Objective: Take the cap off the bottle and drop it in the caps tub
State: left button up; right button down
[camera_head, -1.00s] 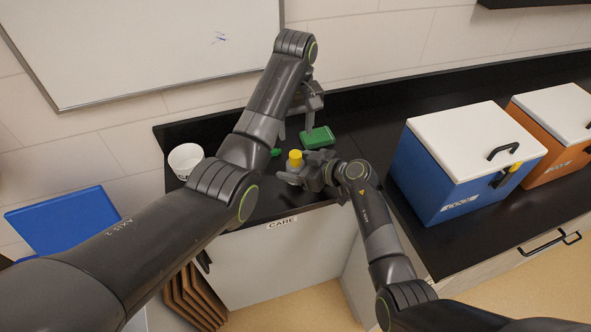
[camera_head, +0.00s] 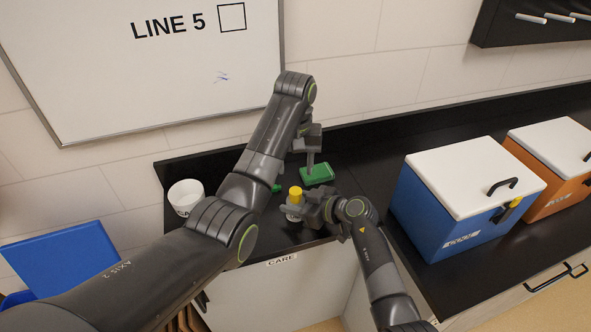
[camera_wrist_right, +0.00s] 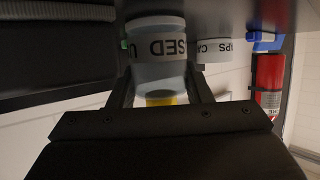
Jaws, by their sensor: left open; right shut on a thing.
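The bottle (camera_head: 293,214) stands upright on the black counter, its yellow cap (camera_head: 295,193) on top. My right gripper (camera_head: 302,212) is shut on the bottle's body from the right. In the right wrist view the bottle (camera_wrist_right: 155,50), with black letters around it, is between the fingers, and the yellow cap shows below. My left gripper (camera_head: 310,160) is open and empty, behind and slightly right of the bottle, apart from the cap. The white caps tub (camera_head: 186,196) stands at the counter's left end; it also shows in the right wrist view (camera_wrist_right: 215,48).
A green block-like item (camera_head: 318,174) lies behind the bottle, near my left fingers. A blue box (camera_head: 450,205) with a white lid and an orange box (camera_head: 545,172) stand to the right. My left arm crosses between the tub and the bottle, hiding some counter.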

aim_at(296, 191)
pick_arm(q)
jog(key=m, duration=0.7)
jog(key=shift+m, duration=0.4)
jog(key=m, duration=0.7)
jog(key=shift+m, duration=0.3)
jog(key=m, duration=0.4)
jog(key=shift+m, duration=0.3)
jog(key=m, duration=0.7)
jog(key=shift+m, duration=0.3)
jog(key=m, duration=0.4)
jog(key=shift+f, duration=0.3)
notch_tip(296, 191, down, 7)
jog(key=shift+f, duration=0.2)
jog(key=shift+c, duration=0.2)
